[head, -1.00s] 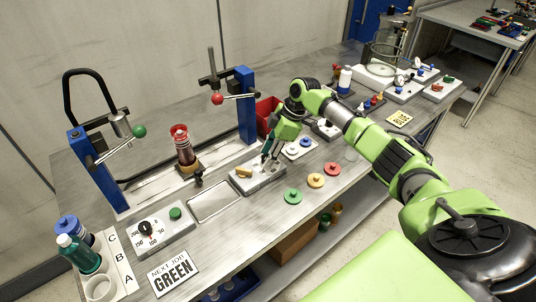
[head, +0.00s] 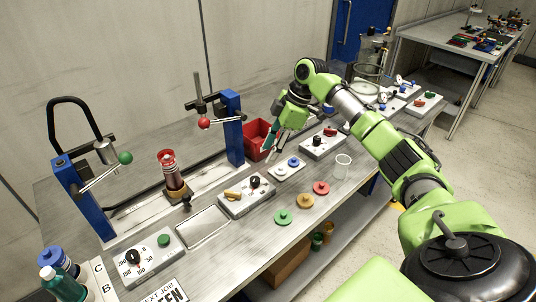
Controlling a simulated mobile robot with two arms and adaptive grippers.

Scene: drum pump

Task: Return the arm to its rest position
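My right arm reaches in from the lower right, and its green gripper (head: 275,148) hangs over the bench with its fingers apart and nothing between them. It is above and behind the white pad with the white and blue discs. My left gripper is not in view.
A red bin (head: 257,138) stands close behind the gripper. Blue press posts (head: 232,130) with a red-balled lever stand to its left. Green, yellow and red discs (head: 305,201) and a clear cup (head: 342,166) lie in front. Floor at the right is open.

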